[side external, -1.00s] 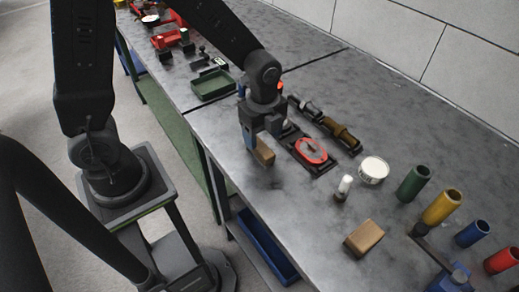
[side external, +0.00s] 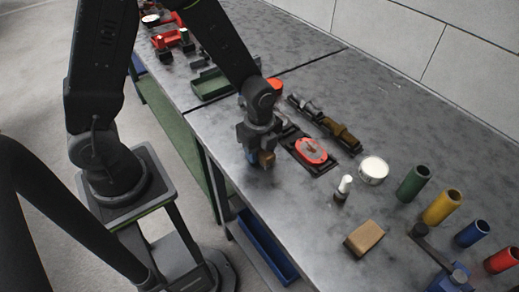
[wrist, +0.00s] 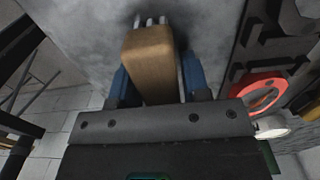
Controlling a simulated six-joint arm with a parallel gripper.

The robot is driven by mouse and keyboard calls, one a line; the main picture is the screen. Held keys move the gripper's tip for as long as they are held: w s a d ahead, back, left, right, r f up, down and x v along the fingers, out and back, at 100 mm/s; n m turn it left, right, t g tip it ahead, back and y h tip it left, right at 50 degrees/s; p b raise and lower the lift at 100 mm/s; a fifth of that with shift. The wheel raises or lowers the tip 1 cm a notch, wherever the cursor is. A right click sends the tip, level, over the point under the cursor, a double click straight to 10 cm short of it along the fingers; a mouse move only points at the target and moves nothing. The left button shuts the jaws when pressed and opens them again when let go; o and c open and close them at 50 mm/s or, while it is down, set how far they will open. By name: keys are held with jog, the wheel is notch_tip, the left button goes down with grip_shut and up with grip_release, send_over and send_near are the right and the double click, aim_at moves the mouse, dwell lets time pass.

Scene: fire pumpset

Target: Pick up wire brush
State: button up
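The wire brush (wrist: 150,55) shows in the wrist view as a brown wooden block with thin grey prongs at its far end. It lies between the blue fingers of my gripper (wrist: 158,75). A narrow grey strip shows between the block and the right finger; contact on the left is unclear. In the side view, my gripper (side external: 258,160) is low at the near edge of the grey bench, around the brush.
A dark tray with a red ring (side external: 311,150) lies just right of my gripper. A green tray (side external: 211,84) stands behind.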

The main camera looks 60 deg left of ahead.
jog(key=c, duration=0.6)
jog(key=shift+c, duration=0.2)
jog(key=shift+r, duration=0.1)
jog(key=shift+r, duration=0.3)
jog(key=r, duration=0.3)
jog(key=shift+a+r, duration=0.25)
jog(key=shift+r, duration=0.15)
jog(key=s+a+r, duration=0.3)
jog(key=a+r, duration=0.3)
jog(key=a, duration=0.4)
jog(key=shift+s+a+r, duration=0.2)
jog(key=shift+a, duration=0.15)
